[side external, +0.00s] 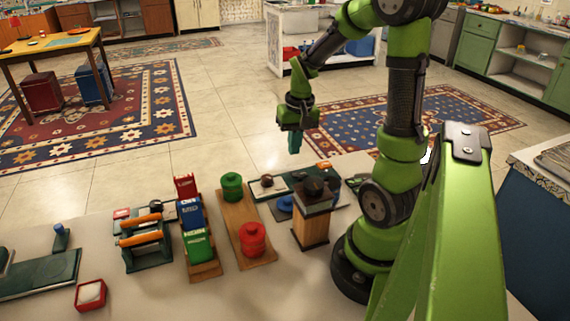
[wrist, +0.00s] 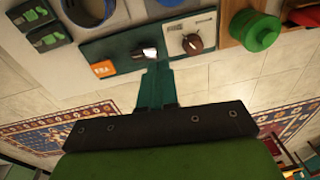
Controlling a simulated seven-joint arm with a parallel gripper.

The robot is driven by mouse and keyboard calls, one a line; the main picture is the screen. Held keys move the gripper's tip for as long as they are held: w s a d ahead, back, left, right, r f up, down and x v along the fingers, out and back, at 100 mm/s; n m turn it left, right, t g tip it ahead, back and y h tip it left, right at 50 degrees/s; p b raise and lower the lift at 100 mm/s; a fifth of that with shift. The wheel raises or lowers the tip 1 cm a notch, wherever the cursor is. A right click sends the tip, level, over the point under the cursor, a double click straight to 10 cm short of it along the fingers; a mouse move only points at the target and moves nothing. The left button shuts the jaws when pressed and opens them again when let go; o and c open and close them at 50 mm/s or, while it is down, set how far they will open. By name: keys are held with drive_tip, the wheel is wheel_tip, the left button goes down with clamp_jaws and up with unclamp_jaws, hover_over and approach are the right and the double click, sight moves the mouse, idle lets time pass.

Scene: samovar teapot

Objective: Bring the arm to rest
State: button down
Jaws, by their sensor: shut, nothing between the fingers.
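My gripper (side external: 295,142) hangs pointing down beyond the far edge of the table, above floor level. Its teal fingers are together and hold nothing. In the wrist view the shut fingers (wrist: 156,88) show in front of a dark panel. My arm is green and raised, with its forearm bent toward the left and down. No object touches the gripper in either view.
The pale table (side external: 140,289) holds a wooden board (side external: 243,232) with a green pot (side external: 232,186) and a red pot (side external: 252,239), blue and green boxes (side external: 196,243), a rack with orange handles (side external: 143,240) and a wooden stand (side external: 311,228). Open tiled floor lies beyond.

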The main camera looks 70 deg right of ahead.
drive_tip(key=a+r+n+t, duration=0.2)
drive_tip(key=a+r, duration=0.2)
drive_tip(key=a, duration=0.3)
drive_tip(key=s+a+r+n+t+y, duration=0.1)
drive_tip(key=a+r+t, duration=0.1)
drive_tip(key=a+r, duration=0.2)
drive_tip(key=s+a+r+n+t+y, duration=0.1)
drive_tip(key=a+r, duration=0.3)
drive_tip(key=a, duration=0.7)
drive_tip(key=shift+r+n+t, duration=0.3)
drive_tip(key=shift+n+t, duration=0.3)
drive_tip(key=shift+n, duration=0.2)
